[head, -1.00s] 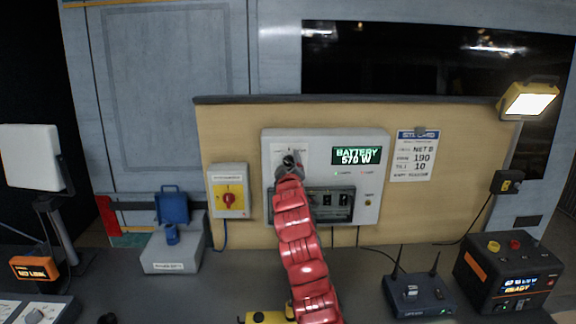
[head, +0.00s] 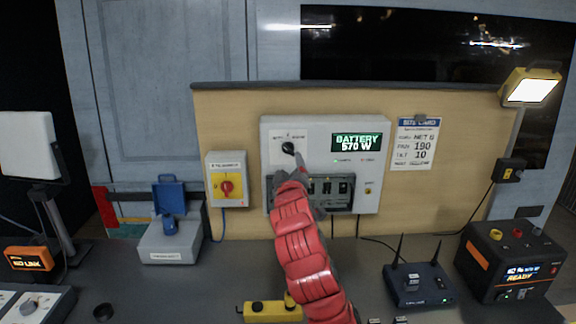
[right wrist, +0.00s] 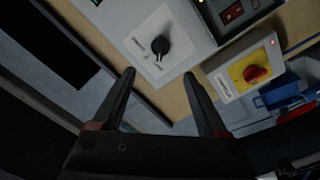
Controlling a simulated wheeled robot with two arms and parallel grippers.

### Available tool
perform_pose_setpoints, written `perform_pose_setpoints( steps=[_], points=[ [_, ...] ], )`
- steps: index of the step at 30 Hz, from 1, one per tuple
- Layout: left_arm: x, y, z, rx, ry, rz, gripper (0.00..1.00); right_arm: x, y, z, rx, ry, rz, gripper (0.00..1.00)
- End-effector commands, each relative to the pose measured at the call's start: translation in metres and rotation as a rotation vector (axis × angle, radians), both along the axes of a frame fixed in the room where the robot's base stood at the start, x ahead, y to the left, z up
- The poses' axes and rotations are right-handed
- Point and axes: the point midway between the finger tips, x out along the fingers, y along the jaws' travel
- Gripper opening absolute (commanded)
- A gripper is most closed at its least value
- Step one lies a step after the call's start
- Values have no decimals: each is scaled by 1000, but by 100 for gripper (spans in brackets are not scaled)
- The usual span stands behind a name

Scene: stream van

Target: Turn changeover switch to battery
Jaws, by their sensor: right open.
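The changeover switch is a black knob (head: 288,148) on a pale plate at the upper left of the grey panel box (head: 314,124). The green display (head: 357,142) on this box reads BATTERY 570 W. My right gripper (head: 291,172) is just below and in front of the knob. In the right wrist view the knob (right wrist: 161,46) shows beyond the fingertips of my right gripper (right wrist: 159,74). The fingers are spread, with nothing between them and clear of the knob. The plate's small lettering is too blurred to read. My left gripper is not in view.
A breaker window (head: 335,190) sits below the display. A router (head: 420,286), a power station (head: 512,262) and a yellow device (head: 270,312) stand on the counter.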

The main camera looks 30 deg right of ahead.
Motion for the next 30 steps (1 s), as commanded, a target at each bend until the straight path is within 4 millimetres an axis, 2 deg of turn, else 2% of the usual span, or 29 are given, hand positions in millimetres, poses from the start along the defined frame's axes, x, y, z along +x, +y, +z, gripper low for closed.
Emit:
perform_pose_setpoints(
  steps=[6,12,30],
  points=[
    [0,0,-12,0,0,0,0,-32,20,-1,-2,-2,1,76],
    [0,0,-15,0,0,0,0,-48,30,0,-1,-1,0,76],
    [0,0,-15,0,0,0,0,-51,31,0,0,0,0,76]
  ],
)
